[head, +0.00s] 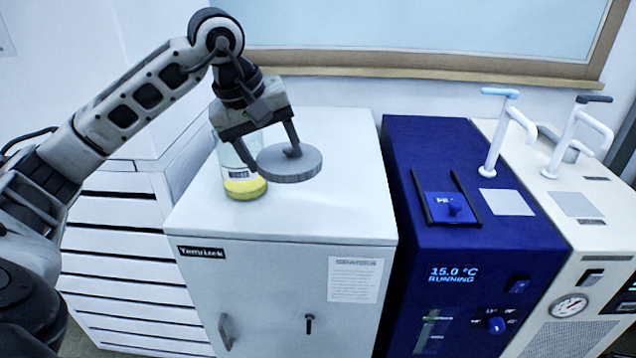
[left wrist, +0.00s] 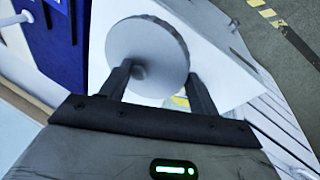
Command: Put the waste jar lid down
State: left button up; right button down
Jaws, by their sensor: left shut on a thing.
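The waste jar lid (head: 291,165) is a round grey disc with a ridged edge and a knob on top. My left gripper (head: 275,152) is shut on the lid's knob and holds the lid in the air over the white cabinet's top. The lid also shows in the left wrist view (left wrist: 150,50), between the fingers of the left gripper (left wrist: 145,75). The waste jar (head: 243,186), clear with yellow contents and a label, stands on the cabinet behind and left of the lid. The gripper hides part of the jar's upper end. My right gripper is not in view.
The white cabinet top (head: 345,190) is bare right of the jar. A blue unit (head: 430,150) reading 15.0 °C stands to its right, then a cream unit (head: 545,200) with a gauge. White tap-like handles (head: 497,140) rise from these units. A drawer stack (head: 120,250) stands left.

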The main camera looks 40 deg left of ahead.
pick_arm(q)
jog(key=w+f, duration=0.1)
jog(key=w, duration=0.1)
jog(key=w+f+p, duration=0.1)
jog(key=w, duration=0.1)
jog(key=w+f, duration=0.1)
jog(key=w, duration=0.1)
jog(key=shift+w+d, duration=0.2)
jog(key=shift+w, duration=0.2)
jog(key=w+f, duration=0.2)
jog(key=w+f+p, duration=0.1)
jog(key=w+f, duration=0.1)
jog(key=f, duration=0.1)
jog(key=shift+f, duration=0.15)
notch_tip(320, 180, down, 3)
jog(key=shift+w+f+p, duration=0.1)
jog(key=shift+w+p, duration=0.05)
jog(key=shift+p, duration=0.25)
jog(key=shift+f, duration=0.1)
jog(key=shift+f, duration=0.1)
jog(key=shift+a+f+b, duration=0.1)
jog(key=shift+f+b, duration=0.3)
jog(key=shift+b, duration=0.1)
jog(key=shift+f, duration=0.1)
